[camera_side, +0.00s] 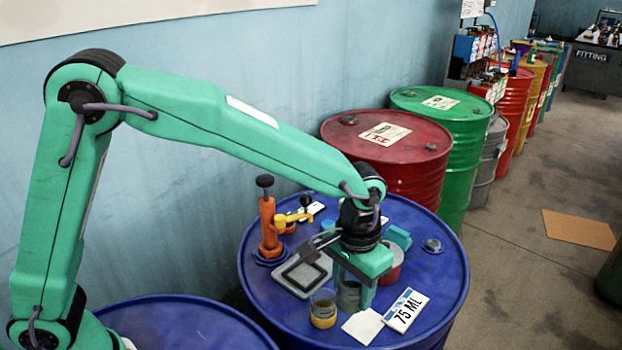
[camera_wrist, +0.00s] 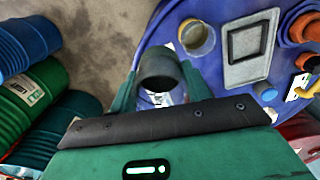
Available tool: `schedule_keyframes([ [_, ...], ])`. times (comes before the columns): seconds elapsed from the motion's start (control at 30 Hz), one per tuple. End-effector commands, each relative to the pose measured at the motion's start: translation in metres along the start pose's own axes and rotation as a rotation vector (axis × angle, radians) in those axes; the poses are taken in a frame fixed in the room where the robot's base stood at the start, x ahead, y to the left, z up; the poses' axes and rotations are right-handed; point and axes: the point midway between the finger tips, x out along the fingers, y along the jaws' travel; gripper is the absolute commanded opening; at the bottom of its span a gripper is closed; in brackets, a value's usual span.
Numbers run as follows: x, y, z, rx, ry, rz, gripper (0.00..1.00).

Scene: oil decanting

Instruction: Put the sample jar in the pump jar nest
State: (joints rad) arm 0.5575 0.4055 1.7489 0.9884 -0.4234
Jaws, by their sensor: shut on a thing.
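My gripper (camera_side: 354,292) is shut on a grey, open-topped round vessel (camera_side: 348,295), which I take for the sample jar. It stands upright between my two fingers, low over the blue drum top. I cannot tell whether its base touches. Its open mouth shows in the wrist view (camera_wrist: 160,68), with no contents clearly visible. An orange hand pump (camera_side: 269,228) with a yellow spout (camera_side: 295,220) stands at the back left of the drum. A grey square tray (camera_side: 302,274) lies in front of it. I cannot tell which part is the pump jar nest.
A clear jar with amber contents (camera_side: 322,310) stands close left of my gripper. A white square (camera_side: 363,327) and a "75 ML" card (camera_side: 405,310) lie in front. A red container (camera_side: 393,264) stands behind my gripper.

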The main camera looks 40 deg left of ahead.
Motion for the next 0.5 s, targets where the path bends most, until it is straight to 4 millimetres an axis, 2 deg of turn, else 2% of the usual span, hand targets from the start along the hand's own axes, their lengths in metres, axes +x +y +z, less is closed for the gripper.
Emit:
schedule_keyframes([
  [0.5,-0.006,-0.064,0.014,-0.547,0.001,0.001,0.22],
])
